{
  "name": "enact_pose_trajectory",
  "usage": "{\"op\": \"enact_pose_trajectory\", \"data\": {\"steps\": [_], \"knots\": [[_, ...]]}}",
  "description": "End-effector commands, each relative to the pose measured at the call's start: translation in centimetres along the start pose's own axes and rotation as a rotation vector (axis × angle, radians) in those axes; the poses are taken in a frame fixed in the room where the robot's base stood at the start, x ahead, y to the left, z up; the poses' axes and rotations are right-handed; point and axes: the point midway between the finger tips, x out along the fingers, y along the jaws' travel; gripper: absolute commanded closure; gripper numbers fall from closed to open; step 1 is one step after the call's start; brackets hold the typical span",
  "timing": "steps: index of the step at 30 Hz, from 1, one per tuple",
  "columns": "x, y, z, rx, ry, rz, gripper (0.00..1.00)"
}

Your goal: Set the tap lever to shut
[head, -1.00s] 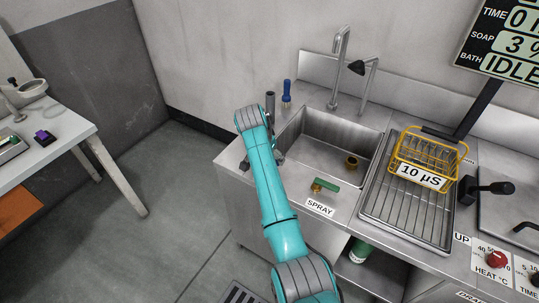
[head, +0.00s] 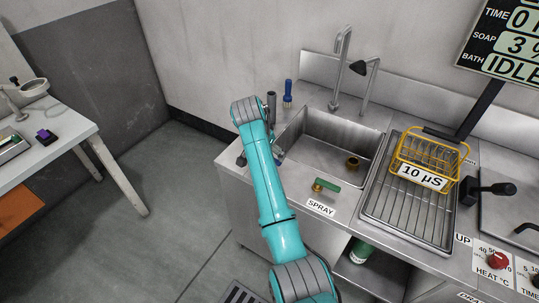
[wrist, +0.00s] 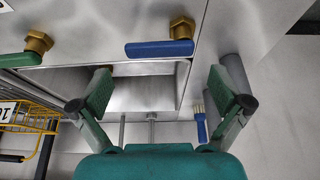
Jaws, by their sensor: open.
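The blue tap lever (wrist: 160,48) is on a brass body (wrist: 182,28) at the sink's front edge in the wrist view. It lies crosswise, pointing left from the brass body. In the head view my arm mostly hides it. My gripper (wrist: 160,84) is open and empty, its two green-padded fingers spread wide on either side of the lever's picture position. I cannot tell how far the lever is from the fingertips. A second, green lever (head: 327,184) on brass sits by the SPRAY label; it also shows at the left of the wrist view (wrist: 20,59).
The steel sink basin (head: 330,142) has a brass piece (head: 352,162) in it. A tall faucet (head: 341,65) and a blue-handled brush (head: 287,94) stand behind. A yellow wire basket (head: 428,155) sits on the ribbed drainer (head: 405,212) at right. Floor to the left is clear.

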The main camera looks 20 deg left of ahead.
Motion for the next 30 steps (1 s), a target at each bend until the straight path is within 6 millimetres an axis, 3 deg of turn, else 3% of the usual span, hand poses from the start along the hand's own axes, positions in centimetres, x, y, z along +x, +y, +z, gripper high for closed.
{"op": "enact_pose_trajectory", "data": {"steps": [6,12,18,30], "knots": [[-4.5,-0.1,-0.1,0.002,0.002,-0.002,0.00],[-7.3,0.0,0.0,0.001,0.001,0.000,0.00],[-8.4,0.0,0.1,0.000,-0.001,0.002,0.00],[-8.4,0.0,0.0,0.001,-0.001,0.001,0.00]]}}
